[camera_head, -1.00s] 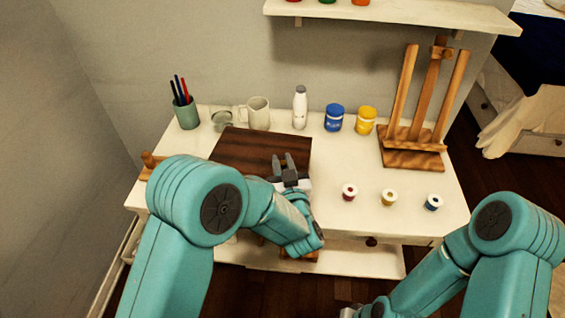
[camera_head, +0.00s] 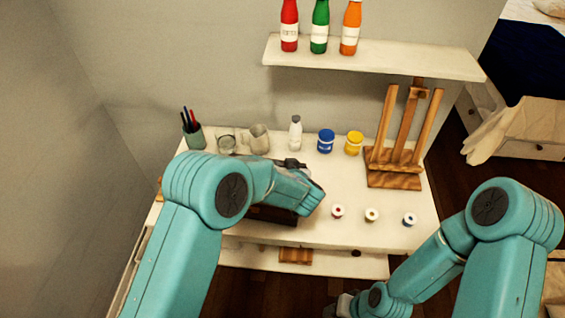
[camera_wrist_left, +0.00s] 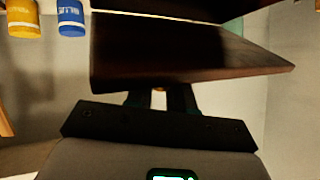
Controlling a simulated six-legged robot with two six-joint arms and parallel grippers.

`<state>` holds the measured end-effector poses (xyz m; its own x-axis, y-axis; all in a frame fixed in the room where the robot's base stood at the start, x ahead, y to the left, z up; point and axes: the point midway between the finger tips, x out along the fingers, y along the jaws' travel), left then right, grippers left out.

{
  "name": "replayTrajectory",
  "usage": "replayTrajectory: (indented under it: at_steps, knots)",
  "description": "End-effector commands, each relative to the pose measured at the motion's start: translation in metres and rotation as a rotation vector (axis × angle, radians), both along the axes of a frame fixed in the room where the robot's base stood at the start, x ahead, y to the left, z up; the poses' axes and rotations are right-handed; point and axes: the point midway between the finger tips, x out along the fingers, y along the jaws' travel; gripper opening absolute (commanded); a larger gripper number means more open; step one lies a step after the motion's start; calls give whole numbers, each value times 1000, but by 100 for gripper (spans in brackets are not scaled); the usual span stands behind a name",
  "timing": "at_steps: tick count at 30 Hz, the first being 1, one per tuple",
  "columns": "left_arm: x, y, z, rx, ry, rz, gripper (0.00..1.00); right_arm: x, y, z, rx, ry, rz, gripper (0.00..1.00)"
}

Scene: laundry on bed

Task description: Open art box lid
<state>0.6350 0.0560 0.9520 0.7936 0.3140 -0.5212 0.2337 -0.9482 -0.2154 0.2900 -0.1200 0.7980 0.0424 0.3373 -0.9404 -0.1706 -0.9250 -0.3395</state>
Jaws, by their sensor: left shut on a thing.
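The dark brown art box (camera_head: 272,215) stands on the white desk, and my left arm hides most of it in the head view. In the left wrist view, its dark wooden lid (camera_wrist_left: 180,45) fills the upper middle. My left gripper (camera_wrist_left: 160,103) is shut on the lid's near edge in that view. In the head view, my left gripper (camera_head: 290,163) shows as a small dark shape behind my forearm, over the box. The lid's exact tilt is hard to tell. My right gripper (camera_head: 342,305) is low at the bottom, away from the desk; its fingers are unclear.
Behind the box stand a pen cup (camera_head: 193,135), a glass (camera_head: 226,144), a mug (camera_head: 259,138), a white bottle (camera_head: 295,133), a blue jar (camera_head: 326,141) and a yellow jar (camera_head: 354,143). An easel (camera_head: 397,150) and small spools (camera_head: 371,215) are at right. A shelf (camera_head: 375,57) hangs above.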

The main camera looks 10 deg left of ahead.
Motion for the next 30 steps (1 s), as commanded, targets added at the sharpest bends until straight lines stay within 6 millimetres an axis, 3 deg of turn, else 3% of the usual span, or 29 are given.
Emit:
replayTrajectory:
  at_steps: [3, 15, 16, 18, 30]
  knots:
    - [2, 0, 2, 2, 17, 1, 0, 0, 0, 8, 0, 0, 0, 43]
    - [2, 0, 0, 3, 24, 1, 0, 0, 0, 7, 0, 0, 0, 43]
    - [2, 0, 0, 3, 24, 1, 26, 0, 0, 7, 0, 0, 0, 43]
    - [2, 0, 0, 3, 23, 1, 45, 0, 0, 7, 0, 0, 0, 43]
    - [-5, -4, 6, 2, 20, -2, 45, 0, 0, 5, 0, 0, 0, 43]
